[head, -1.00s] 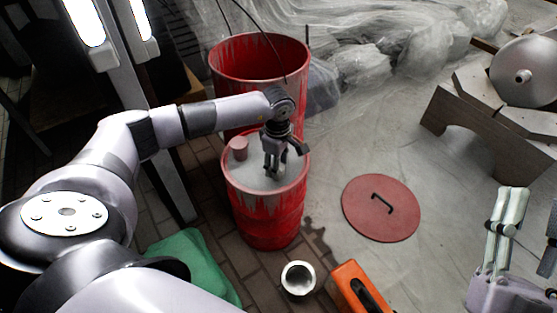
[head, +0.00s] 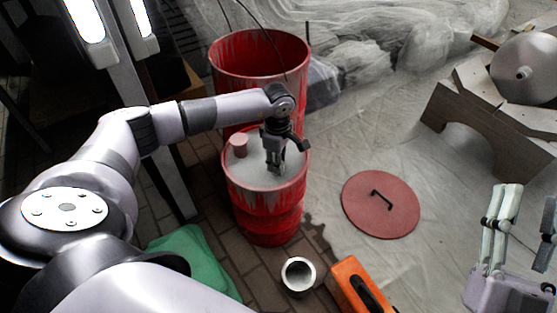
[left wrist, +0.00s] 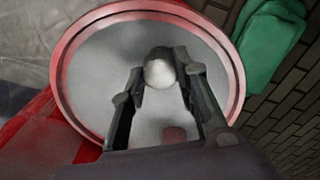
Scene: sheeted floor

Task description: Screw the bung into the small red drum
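The small red drum (head: 268,215) stands upright with a grey top inside a red rim. My left gripper (head: 275,168) points down over the drum's top, right of its middle. In the left wrist view, a pale round piece, seemingly the bung (left wrist: 160,74), sits between its fingertips, and they look closed on it. Whether the bung touches the drum top is hard to tell. A short reddish cylinder (head: 239,145) stands on the drum top to the left. My right gripper (head: 530,215) is at the right edge, partly cut off, fingers apart and empty.
A larger open red drum (head: 226,62) stands right behind. A round red lid with a handle (head: 362,214) lies on the sheeted floor to the right.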

